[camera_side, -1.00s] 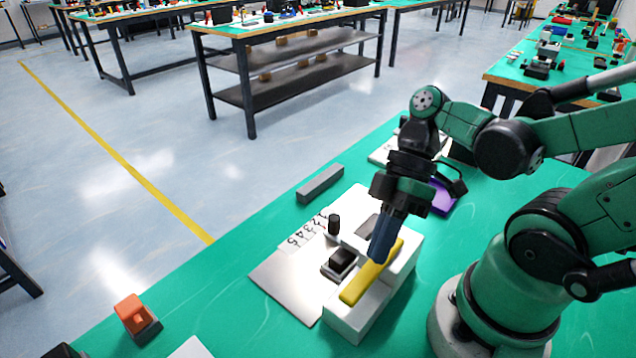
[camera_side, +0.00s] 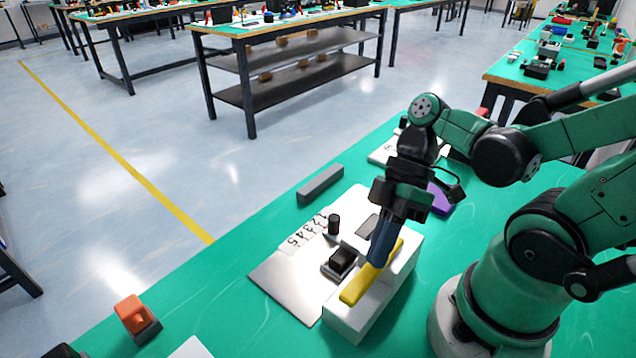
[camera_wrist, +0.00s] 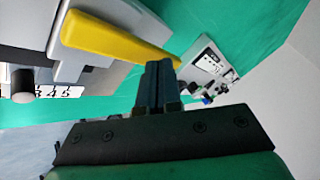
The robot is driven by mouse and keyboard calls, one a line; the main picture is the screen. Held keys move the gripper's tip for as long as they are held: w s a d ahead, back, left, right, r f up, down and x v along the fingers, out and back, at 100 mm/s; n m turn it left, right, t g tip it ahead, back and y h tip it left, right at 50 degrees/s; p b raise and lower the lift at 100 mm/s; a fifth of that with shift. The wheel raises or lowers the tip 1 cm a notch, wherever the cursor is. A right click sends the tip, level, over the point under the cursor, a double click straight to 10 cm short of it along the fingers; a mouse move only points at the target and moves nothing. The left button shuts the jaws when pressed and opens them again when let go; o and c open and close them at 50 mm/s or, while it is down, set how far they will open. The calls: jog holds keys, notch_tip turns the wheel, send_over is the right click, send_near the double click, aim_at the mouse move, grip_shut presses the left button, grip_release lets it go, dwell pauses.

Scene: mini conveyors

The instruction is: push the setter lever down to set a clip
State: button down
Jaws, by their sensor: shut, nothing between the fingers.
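The yellow setter lever (camera_side: 357,287) lies along the top of a white setter block (camera_side: 345,321) in the side view. It also shows in the wrist view (camera_wrist: 108,40), slanting from upper left toward my fingers. My gripper (camera_side: 378,262) is shut and empty, pointing down with its blue fingertips at the lever's far part. In the wrist view the closed fingers (camera_wrist: 155,80) end close beside the lever's narrow end. I cannot tell whether they touch it. No clip can be made out.
A metal plate (camera_side: 287,283) with a black switch (camera_side: 341,261), a dark knob (camera_side: 334,225) and number labels (camera_side: 300,236) adjoins the block. A grey bar (camera_side: 320,184) lies behind. An orange button (camera_side: 132,313) stands at lower left. Green table is clear between.

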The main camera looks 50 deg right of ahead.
jog(key=shift+f, duration=0.8)
dwell(0.7)
jog(key=shift+r, duration=1.25)
jog(key=shift+r, duration=2.5)
jog(key=w+d+f+m+t+h, duration=0.1)
jog(key=w+m, duration=0.1)
jog(key=w+d+f+m+t+h, duration=0.1)
jog(key=w+m+h, duration=0.1)
jog(key=w+d+f+m+t+h, duration=0.1)
jog(key=w+m+t+h, duration=0.1)
jog(key=shift+d+m, duration=0.15)
jog(key=shift+m, duration=0.15)
jog(key=w+m+t, duration=0.1)
jog(key=w+r+m+t+h, duration=0.1)
jog(key=w, duration=0.1)
jog(key=w+d+m+t+h, duration=0.1)
jog(key=t, duration=0.1)
jog(key=shift+w+d+r+m, duration=0.1)
jog(key=shift+w+r+m, duration=0.2)
jog(key=shift+w+r, duration=0.1)
